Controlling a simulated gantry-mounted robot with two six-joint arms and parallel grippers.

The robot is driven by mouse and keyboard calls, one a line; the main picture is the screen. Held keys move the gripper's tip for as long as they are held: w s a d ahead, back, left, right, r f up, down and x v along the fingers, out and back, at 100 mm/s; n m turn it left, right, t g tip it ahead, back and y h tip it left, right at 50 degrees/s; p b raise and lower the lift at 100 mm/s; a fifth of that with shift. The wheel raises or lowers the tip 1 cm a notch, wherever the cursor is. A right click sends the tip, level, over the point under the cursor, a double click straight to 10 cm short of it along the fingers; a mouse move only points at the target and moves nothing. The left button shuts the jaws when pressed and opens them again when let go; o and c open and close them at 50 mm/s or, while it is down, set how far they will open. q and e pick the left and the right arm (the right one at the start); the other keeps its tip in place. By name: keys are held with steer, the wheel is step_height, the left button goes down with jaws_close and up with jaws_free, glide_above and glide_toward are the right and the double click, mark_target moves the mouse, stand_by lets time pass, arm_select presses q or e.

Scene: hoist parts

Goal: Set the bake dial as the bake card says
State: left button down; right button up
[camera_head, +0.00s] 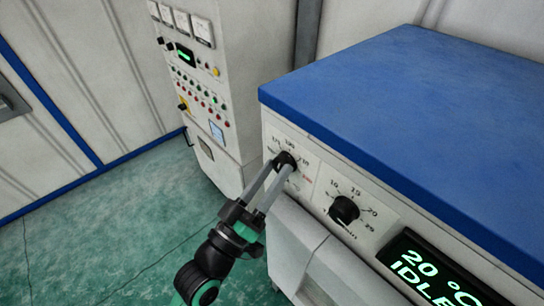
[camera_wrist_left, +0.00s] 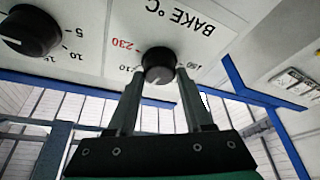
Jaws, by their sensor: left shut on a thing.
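The bake dial (camera_head: 285,158) is a round black knob on the white front panel of the blue-topped oven. My left gripper (camera_head: 281,169) is shut on it, one finger on each side. In the left wrist view the bake dial (camera_wrist_left: 158,62) sits between the fingertips, beneath an upside-down "BAKE °C" label (camera_wrist_left: 193,20). A pale pointer mark shows on its lower edge there; which number it meets is unclear. A red 230 (camera_wrist_left: 121,44) is printed beside it. The fingers hide part of the scale. No readable bake card shows. My right gripper is out of view.
A second black dial (camera_head: 344,209), with a scale up to 25, is to the right. A display (camera_head: 432,272) reads 20 °C IDLE. A control cabinet (camera_head: 195,85) with meters, buttons and a small pale-blue panel stands behind left. Green floor lies open at left.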

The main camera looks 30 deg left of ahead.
arm_select(q)
steer(key=shift+n+y+p, duration=0.3)
steer(key=shift+n+y, duration=0.5)
steer(key=shift+n, duration=0.8)
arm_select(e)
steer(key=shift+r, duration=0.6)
arm_select(q)
steer(key=shift+c, duration=1.5)
jaws_free()
steer(key=b+v, duration=0.3)
steer(key=v, duration=0.8)
steer(key=shift+s, duration=0.3)
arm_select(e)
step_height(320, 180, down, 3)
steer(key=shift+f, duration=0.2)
